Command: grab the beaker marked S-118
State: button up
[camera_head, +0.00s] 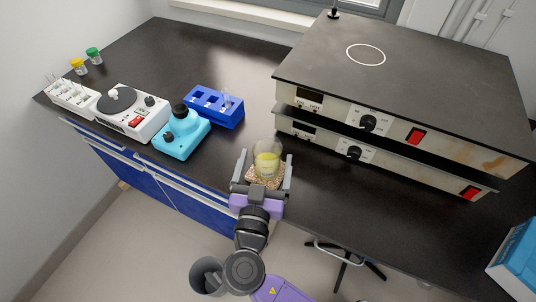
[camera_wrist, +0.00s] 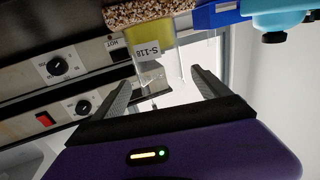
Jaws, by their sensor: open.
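A clear glass beaker (camera_head: 268,160) with yellow liquid stands upright on a speckled, cork-like pad (camera_head: 262,183) at the front edge of the dark bench. The wrist view sees the beaker (camera_wrist: 152,55) upside down, with its label reading S-118 facing me and the pad (camera_wrist: 150,11) above it. My gripper (camera_head: 266,158) is open, with one finger on each side of the beaker in the head view. In the wrist view the fingertips (camera_wrist: 160,78) have visible gaps to the glass on both sides. I cannot tell exactly how deep the beaker sits between them.
Two stacked hot plates (camera_head: 400,90) with knobs and red switches stand close on the right. A blue tube rack (camera_head: 214,108), a light-blue device (camera_head: 181,135) and a white stirrer (camera_head: 131,112) stand on the left. The bench behind the rack is clear.

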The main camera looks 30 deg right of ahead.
aim_at(269, 140)
jog(key=p+x, duration=0.2)
jog(key=x, duration=0.3)
jog(key=shift+w+r, duration=0.15)
jog(key=shift+r, duration=0.05)
jog(key=shift+w+d+f, duration=0.1)
jog(key=shift+w+d, duration=0.2)
jog(key=shift+w, duration=0.05)
jog(key=c, duration=1.7)
jog(key=shift+r, duration=0.2)
jog(key=shift+r, duration=9.75)
